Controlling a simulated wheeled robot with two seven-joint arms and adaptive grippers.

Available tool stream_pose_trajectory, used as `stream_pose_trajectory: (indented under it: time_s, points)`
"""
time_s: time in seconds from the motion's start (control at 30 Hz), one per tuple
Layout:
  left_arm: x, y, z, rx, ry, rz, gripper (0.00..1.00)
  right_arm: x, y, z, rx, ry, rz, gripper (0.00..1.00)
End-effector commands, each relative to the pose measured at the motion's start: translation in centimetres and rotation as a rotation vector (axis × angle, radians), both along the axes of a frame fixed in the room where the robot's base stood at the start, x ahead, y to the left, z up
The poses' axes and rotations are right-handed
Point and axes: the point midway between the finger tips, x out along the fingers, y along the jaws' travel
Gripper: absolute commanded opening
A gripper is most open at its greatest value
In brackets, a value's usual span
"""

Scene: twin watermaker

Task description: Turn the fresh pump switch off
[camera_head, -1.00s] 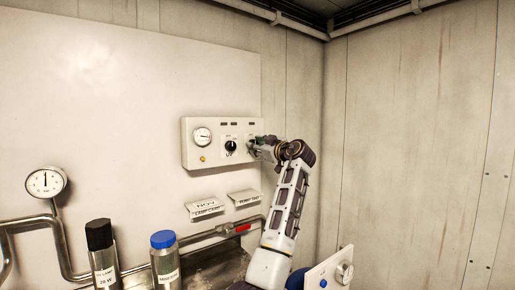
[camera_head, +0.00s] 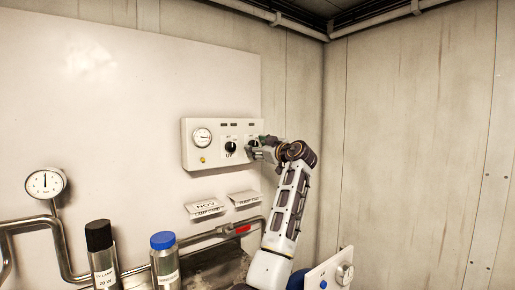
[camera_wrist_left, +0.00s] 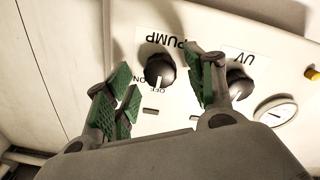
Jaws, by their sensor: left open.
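The pump switch is a round black knob (camera_wrist_left: 160,69) under the PUMP label in the left wrist view, which shows the panel upside down. A pale mark on the knob faces the OFF side. In the head view the switch is at the right of the white control panel (camera_head: 191,150), partly hidden by my gripper. My left gripper (camera_head: 259,148) is open at the panel. In the wrist view its green-padded fingers (camera_wrist_left: 163,90) are on either side of the knob, with gaps visible; I cannot tell their depth relative to it. My right gripper is not in view.
The UV knob (camera_head: 230,147) and a gauge (camera_head: 202,136) are beside the pump switch. In the wrist view the UV knob (camera_wrist_left: 239,84) is close to one finger. Two labelled bottles, black-capped (camera_head: 99,236) and blue-capped (camera_head: 163,241), stand below left near pipes.

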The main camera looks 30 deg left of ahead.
Motion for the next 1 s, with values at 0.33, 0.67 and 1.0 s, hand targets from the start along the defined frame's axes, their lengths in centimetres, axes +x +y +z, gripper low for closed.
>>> stream_pose_trajectory:
  time_s: [0.33,0.67,1.0]
  points:
    - [-1.5,-3.6,-0.2,0.0,-0.001,-0.002,0.54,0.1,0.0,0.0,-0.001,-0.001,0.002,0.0]
    - [-3.4,-8.0,-0.4,0.0,0.0,-0.001,0.54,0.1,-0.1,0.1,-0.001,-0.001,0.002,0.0]
    - [-4.5,-10.5,-0.4,-0.001,0.001,0.0,0.54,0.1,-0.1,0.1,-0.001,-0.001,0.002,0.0]
